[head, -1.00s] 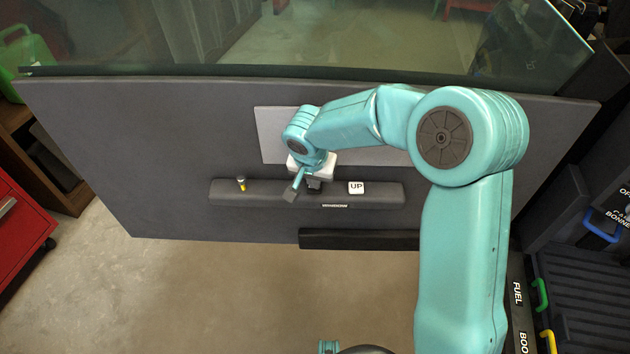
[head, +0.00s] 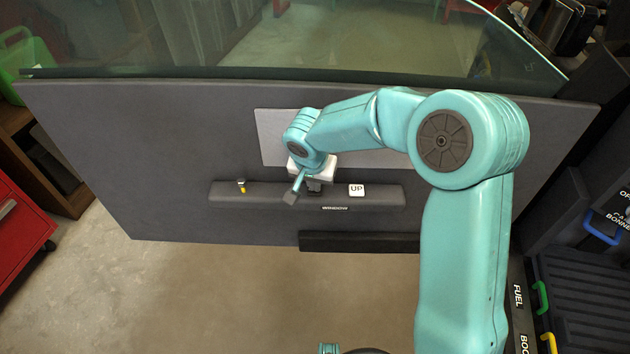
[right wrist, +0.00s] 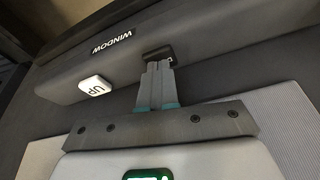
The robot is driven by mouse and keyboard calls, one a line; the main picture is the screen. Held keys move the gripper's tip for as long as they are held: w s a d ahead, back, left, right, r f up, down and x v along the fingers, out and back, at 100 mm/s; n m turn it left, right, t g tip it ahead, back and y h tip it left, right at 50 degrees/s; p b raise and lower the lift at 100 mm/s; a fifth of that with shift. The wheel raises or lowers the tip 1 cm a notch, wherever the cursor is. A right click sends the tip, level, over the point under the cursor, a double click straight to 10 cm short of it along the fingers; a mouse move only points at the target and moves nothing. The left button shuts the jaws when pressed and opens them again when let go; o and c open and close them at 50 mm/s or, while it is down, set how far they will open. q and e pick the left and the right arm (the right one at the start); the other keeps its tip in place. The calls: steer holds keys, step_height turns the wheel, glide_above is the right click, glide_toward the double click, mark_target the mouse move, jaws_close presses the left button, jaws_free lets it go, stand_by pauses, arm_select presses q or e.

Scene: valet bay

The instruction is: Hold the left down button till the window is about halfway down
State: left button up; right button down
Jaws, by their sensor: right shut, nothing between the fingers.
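The dark grey door panel (head: 160,150) carries a switch bar (head: 380,197) marked WINDOW. A white UP button (head: 357,190) sits on the bar; it also shows in the right wrist view (right wrist: 95,86). My right gripper (head: 313,187) is shut and empty, left of the UP button. In the right wrist view its fingertips (right wrist: 158,64) meet a dark button (right wrist: 158,53), whose marking is mostly hidden. The tinted window glass (head: 400,40) stands above the door's top edge. Its slanted right edge shows, but its top is out of view.
A small knob with yellow (head: 242,187) stands at the bar's left end. A red cabinet (head: 20,225) is at the left. Dark cases with green and blue handles (head: 600,230) fill the right side. The floor below the door is clear.

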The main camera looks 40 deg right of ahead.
steer(key=shift+s+a+f, duration=0.15)
steer(key=shift+s+f, duration=0.25)
steer(key=shift+f, duration=0.35)
steer(key=r+p, duration=0.2)
steer(key=r, duration=0.1)
steer(key=r+p, duration=0.1)
steer(key=shift+w+d+r, duration=0.25)
steer(key=shift+w+r, duration=0.05)
steer(key=shift+w, duration=0.1)
steer(key=p+v, duration=0.2)
steer(key=v, duration=0.9)
steer(key=shift+w, duration=0.2)
